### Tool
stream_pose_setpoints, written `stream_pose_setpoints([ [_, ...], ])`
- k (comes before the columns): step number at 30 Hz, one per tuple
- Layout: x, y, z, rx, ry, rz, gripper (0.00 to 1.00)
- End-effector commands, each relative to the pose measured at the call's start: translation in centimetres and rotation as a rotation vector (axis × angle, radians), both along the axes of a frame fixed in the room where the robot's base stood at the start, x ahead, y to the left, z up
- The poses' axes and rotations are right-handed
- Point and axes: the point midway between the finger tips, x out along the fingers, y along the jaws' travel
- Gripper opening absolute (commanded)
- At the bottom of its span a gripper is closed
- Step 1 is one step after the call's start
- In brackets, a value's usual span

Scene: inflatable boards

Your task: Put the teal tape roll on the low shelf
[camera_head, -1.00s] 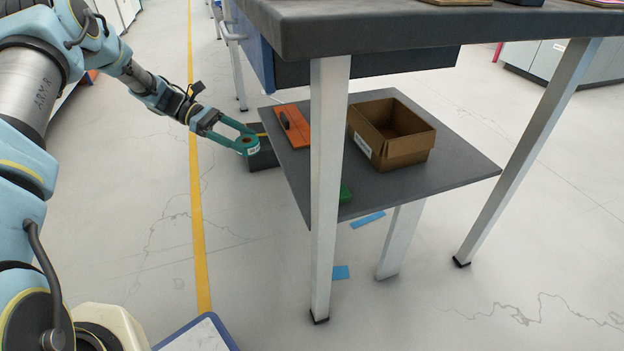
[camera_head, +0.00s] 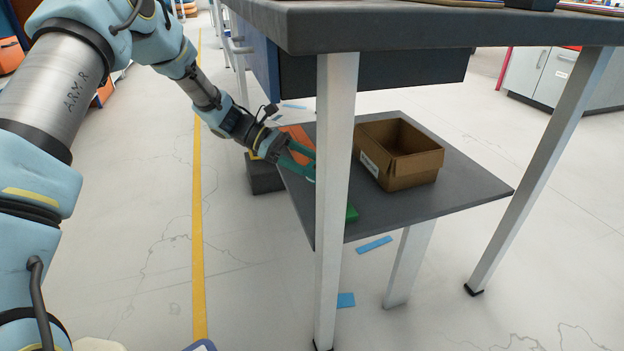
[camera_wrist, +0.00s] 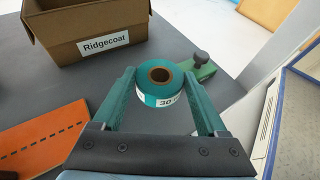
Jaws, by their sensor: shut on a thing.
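The teal tape roll (camera_wrist: 143,82) has a brown core and a white label on its side. It sits between the green fingers of my gripper (camera_wrist: 158,88), which is shut on it. In the head view my gripper (camera_head: 303,163) reaches over the left part of the low shelf (camera_head: 455,188), and the table leg hides the roll. The wrist view shows the roll over the grey shelf surface (camera_wrist: 85,80); I cannot tell whether it touches it.
A cardboard box (camera_head: 405,175) labelled Ridgecoat, an orange board (camera_wrist: 45,135) and a green piece with a dark knob (camera_wrist: 203,72) are on the shelf. A white table leg (camera_head: 335,200) stands in front. The tabletop (camera_head: 400,28) is above. The shelf's right part is clear.

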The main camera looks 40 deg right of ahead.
Motion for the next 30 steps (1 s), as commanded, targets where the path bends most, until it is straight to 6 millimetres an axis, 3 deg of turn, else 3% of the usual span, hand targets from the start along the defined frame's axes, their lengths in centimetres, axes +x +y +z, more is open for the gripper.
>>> stream_pose_setpoints([
  [6, -0.3, -0.1, -3.5, 0.001, 0.001, -0.001, 0.17],
  [17, -0.3, -0.1, -3.7, 0.000, 0.001, -0.001, 0.17],
  [18, -0.3, -0.1, -3.6, -0.001, 0.001, -0.001, 0.80],
  [24, -0.3, -0.1, -3.6, -0.001, 0.001, -0.001, 1.00],
  [30, -0.3, -0.1, -3.6, -0.001, 0.001, -0.001, 1.00],
])
